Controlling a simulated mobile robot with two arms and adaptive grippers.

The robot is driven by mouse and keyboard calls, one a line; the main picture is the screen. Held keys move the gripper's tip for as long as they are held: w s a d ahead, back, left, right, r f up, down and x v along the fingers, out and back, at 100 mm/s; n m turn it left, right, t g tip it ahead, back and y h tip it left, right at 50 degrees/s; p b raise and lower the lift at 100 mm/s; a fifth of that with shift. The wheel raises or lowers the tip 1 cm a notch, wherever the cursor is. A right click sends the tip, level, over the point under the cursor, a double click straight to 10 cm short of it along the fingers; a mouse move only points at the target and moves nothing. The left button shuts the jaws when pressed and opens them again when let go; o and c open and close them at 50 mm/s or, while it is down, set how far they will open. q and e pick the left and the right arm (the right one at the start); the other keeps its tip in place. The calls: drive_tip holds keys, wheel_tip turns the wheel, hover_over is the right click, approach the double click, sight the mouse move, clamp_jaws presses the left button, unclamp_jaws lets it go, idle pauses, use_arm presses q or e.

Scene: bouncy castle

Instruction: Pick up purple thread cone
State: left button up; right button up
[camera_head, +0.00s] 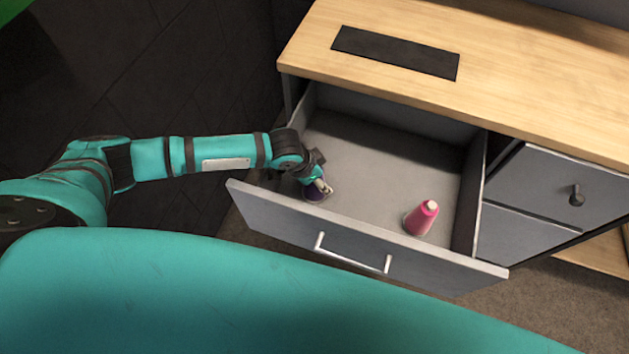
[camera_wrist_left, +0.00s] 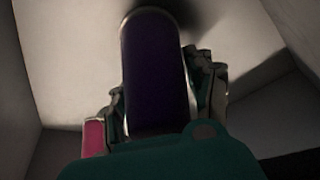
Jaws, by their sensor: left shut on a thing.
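The purple thread cone (camera_head: 314,194) is in the left part of the open drawer, mostly hidden by my left gripper (camera_head: 318,184) in the head view. In the left wrist view the dark purple cone (camera_wrist_left: 155,72) stands between the two fingers of the left gripper (camera_wrist_left: 168,100), which are shut on it. I cannot tell whether the cone is touching the drawer floor or slightly raised. My right gripper is in neither view.
A pink thread cone (camera_head: 422,217) stands in the drawer to the right; part of it shows in the left wrist view (camera_wrist_left: 94,137). The grey drawer front (camera_head: 280,222) has a light handle. The wooden top (camera_head: 500,75) carries a flat dark panel (camera_head: 396,53). The drawer's middle is clear.

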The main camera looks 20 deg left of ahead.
use_arm(q)
drive_tip(key=c, duration=0.6)
drive_tip(key=shift+o, duration=0.2)
